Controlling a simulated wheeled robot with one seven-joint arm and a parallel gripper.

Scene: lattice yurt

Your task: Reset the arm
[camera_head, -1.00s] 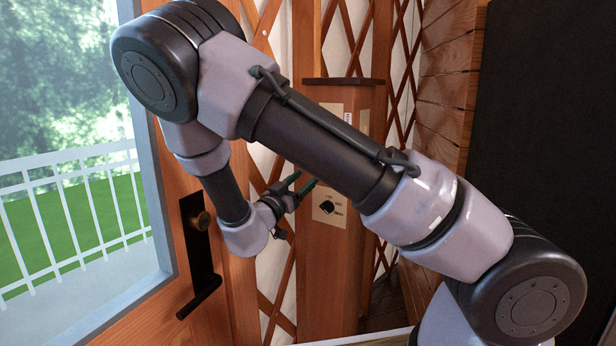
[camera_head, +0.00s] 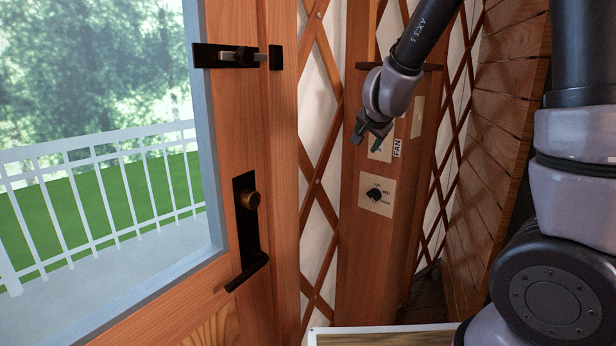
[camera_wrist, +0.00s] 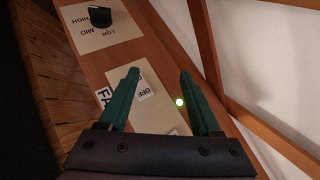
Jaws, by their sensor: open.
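My gripper (camera_head: 370,135) is open and empty in front of the upper part of a wooden post (camera_head: 352,262). In the wrist view its two dark green fingers (camera_wrist: 160,75) stand apart with nothing between them but the post behind. A dial plate (camera_head: 368,201) with a black knob (camera_head: 374,194) is on the post below my gripper. The wrist view shows the knob (camera_wrist: 100,16) with LOW, MID and HIGH marks.
A wooden door (camera_head: 268,150) with a window, an upper bolt (camera_head: 235,56) and a handle plate (camera_head: 243,228) is at left. Lattice wall (camera_head: 318,150) lies between door and post. Slatted wood (camera_head: 500,120) is at right. A pale-edged surface (camera_head: 385,336) is low in front.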

